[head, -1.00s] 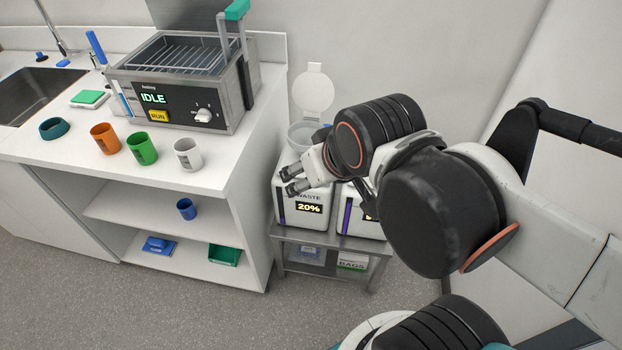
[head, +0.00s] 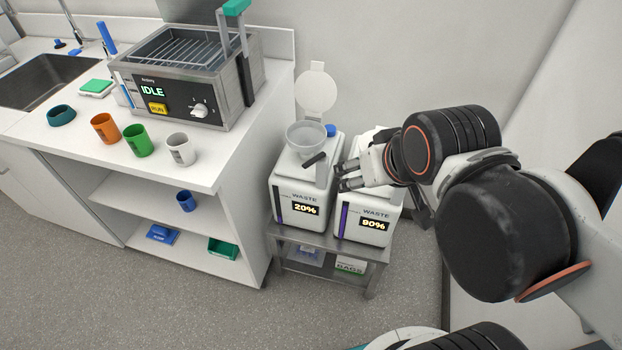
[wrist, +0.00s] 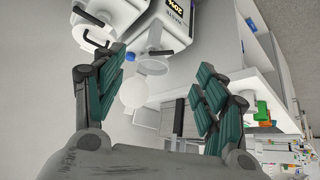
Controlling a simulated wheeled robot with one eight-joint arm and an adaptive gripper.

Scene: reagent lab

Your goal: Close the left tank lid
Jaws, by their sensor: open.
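The left tank (head: 296,207) is a white waste container with a 20% display, at the middle of the head view. Its round white lid (head: 316,90) stands raised behind the pale funnel (head: 305,135) on its top, so it is open. In the wrist view this lid (wrist: 133,92) and the funnel (wrist: 153,66) appear between the fingers. My gripper (head: 341,176) is open and empty, right of the left tank and in front of the right tank's top. The wrist view shows its fingers spread (wrist: 163,65).
The right tank (head: 366,226), marked 90%, stands close beside it, partly hidden by my gripper. Both stand on a metal stand (head: 322,246). A counter (head: 215,165) with a bath device (head: 185,90) and several cups is to the left. A wall is behind.

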